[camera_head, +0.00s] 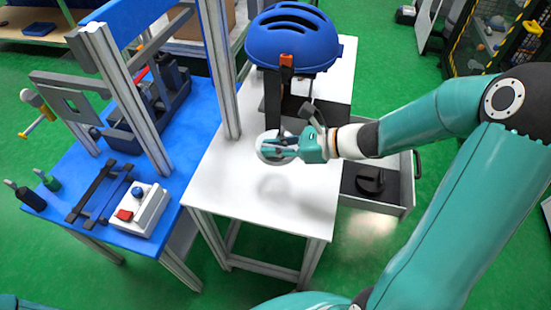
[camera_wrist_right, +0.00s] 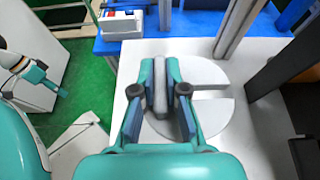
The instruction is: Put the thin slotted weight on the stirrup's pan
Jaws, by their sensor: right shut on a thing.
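The thin slotted weight is a pale grey disc (camera_wrist_right: 210,112) with a straight slot on its right side in the right wrist view. It also shows under the gripper in the head view (camera_head: 268,155). My right gripper (camera_wrist_right: 160,88) is shut on an upright grey grip of the weight, above the white table. The right gripper (camera_head: 283,146) hides part of the disc in the head view. A dark upright frame with an orange top (camera_head: 287,61), perhaps the stirrup, stands just behind. Its pan is not clear. My left gripper (camera_wrist_right: 52,86) seems to show small in the right wrist view.
The white table (camera_head: 230,190) is clear in front of the weight. A blue helmet (camera_head: 290,40) is behind, and a metal post (camera_head: 226,80) is at the left. An open drawer (camera_head: 385,205) holds a dark round object (camera_head: 370,180). A blue table (camera_head: 80,220) carries a button box (camera_head: 142,212).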

